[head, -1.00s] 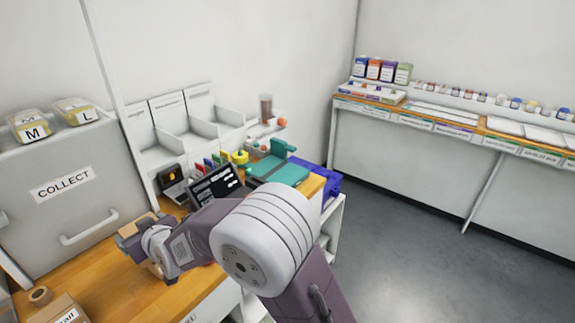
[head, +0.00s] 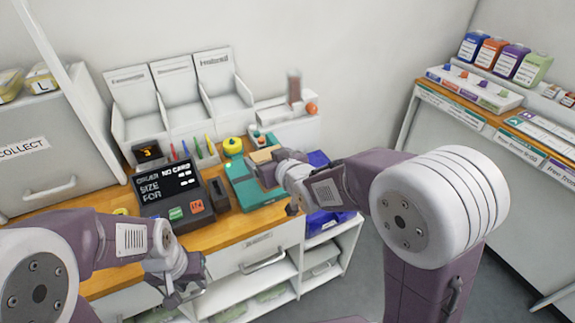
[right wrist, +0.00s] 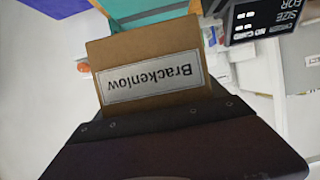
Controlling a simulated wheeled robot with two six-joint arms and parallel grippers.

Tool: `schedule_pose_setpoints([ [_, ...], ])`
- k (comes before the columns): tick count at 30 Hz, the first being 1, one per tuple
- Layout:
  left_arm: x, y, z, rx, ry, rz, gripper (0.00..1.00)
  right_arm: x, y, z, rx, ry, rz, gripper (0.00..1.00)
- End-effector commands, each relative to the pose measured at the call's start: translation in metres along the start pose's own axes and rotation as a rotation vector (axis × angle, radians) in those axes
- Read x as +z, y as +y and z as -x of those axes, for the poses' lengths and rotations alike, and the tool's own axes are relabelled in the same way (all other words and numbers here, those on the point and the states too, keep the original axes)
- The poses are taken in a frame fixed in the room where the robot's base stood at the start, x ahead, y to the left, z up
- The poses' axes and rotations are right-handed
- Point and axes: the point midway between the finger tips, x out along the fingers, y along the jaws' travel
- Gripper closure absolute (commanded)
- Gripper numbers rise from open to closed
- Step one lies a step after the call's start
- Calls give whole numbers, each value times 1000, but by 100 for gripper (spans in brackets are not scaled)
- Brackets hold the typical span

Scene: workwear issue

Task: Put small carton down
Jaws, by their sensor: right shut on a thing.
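The small carton (head: 264,154) is brown, with a white label reading "Brackenlow" upside down in the right wrist view (right wrist: 150,82). My right gripper (head: 266,172) is shut on it and holds it over the far part of the teal tray-like piece (head: 245,194). Whether the carton touches the teal surface, I cannot tell. My left gripper (head: 182,282) hangs in front of the counter edge, away from the carton; its jaw gap is unclear.
A dark display (head: 167,184) and a card reader (head: 190,211) stand left of the teal piece. Behind are pens, a yellow tape roll (head: 232,146) and white sloped bins (head: 180,105). A blue bin (head: 318,160) is at the right end.

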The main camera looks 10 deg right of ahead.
Motion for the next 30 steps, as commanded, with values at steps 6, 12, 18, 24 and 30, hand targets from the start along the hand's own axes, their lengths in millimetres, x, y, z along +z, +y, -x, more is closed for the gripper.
schedule_pose_setpoints([
  [6, 0, 0, 6, 0, 0, 1, 64, -12, 10, 5, 18, 1, -7, 69],
  [12, -1, 0, 8, 0, 0, 1, 64, -5, 8, -32, 17, -4, -7, 69],
  [18, -1, 0, 14, 0, 0, 0, 64, 4, 5, -96, 18, -2, -8, 69],
  [24, -2, 0, 16, 0, 0, 0, 64, 8, 4, -128, 18, 0, -7, 69],
  [30, -2, 0, 17, 0, 0, 0, 64, 20, 4, -134, 18, -2, -7, 69],
])
